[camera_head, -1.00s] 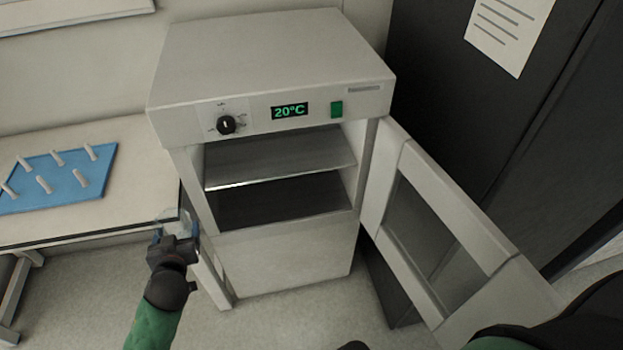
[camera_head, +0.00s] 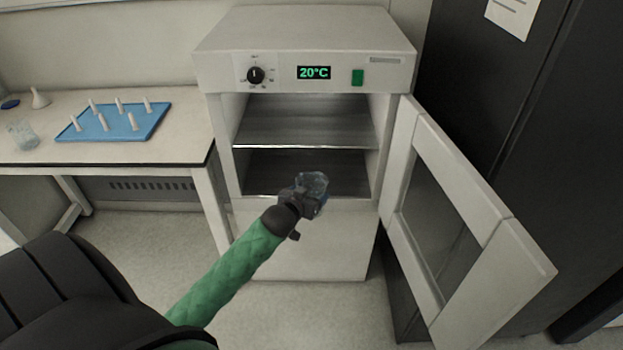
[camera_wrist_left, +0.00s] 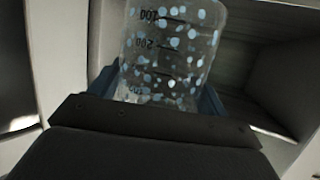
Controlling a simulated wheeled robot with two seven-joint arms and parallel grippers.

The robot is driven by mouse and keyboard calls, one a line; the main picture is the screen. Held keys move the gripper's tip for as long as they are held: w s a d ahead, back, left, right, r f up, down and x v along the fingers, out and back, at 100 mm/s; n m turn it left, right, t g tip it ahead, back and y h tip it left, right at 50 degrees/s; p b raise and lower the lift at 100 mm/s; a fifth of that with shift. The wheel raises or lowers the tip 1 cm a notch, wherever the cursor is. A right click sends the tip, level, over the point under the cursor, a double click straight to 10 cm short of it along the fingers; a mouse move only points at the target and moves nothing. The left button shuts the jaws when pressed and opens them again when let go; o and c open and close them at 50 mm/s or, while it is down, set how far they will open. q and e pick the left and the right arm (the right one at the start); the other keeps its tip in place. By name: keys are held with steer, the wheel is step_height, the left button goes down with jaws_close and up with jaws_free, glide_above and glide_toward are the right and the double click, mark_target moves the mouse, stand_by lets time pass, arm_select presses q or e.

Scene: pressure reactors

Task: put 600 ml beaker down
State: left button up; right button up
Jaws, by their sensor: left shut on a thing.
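The beaker (camera_head: 313,183) is clear glass, small in the head view, and held in my left gripper (camera_head: 308,194) in front of the oven's lower opening. In the left wrist view the beaker (camera_wrist_left: 170,50) shows dark graduation marks and many pale blue spots. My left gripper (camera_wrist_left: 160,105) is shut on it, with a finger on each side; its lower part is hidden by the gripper. The oven (camera_head: 300,35) stands open, with a middle shelf (camera_head: 305,122) and a lower floor (camera_head: 330,172), both bare where visible. My right gripper is not in view.
The oven door (camera_head: 455,210) is swung open to the right. A table (camera_head: 185,153) at left holds a blue peg rack (camera_head: 112,122), another glass beaker (camera_head: 22,134) and a white funnel (camera_head: 39,97). A dark cabinet (camera_head: 480,80) stands at right.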

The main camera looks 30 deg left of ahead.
arm_select(q)
steer(key=w+a+f+b, duration=0.1)
steer(key=a+f+b, duration=0.25)
steer(key=a, duration=0.65)
steer(key=shift+n+y, duration=0.4)
steer(key=shift+w+a+r+p+x, duration=0.15)
steer(key=shift+r+p+x, duration=0.35)
steer(key=shift+x, duration=2.5)
steer(key=shift+w+a+r+p+x, duration=0.15)
steer(key=shift+r+p+x, duration=0.35)
steer(key=shift+x, duration=2.5)
steer(key=shift+w+a+r+p+x, duration=0.2)
steer(key=shift+r+x, duration=0.45)
steer(key=shift+x, duration=2.35)
steer(key=shift+d+f, duration=0.1)
steer(key=shift+f, duration=0.15)
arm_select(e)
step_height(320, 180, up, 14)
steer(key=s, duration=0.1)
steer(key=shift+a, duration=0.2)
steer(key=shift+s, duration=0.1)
arm_select(q)
steer(key=o, duration=1.2)
steer(key=shift+f, duration=0.1)
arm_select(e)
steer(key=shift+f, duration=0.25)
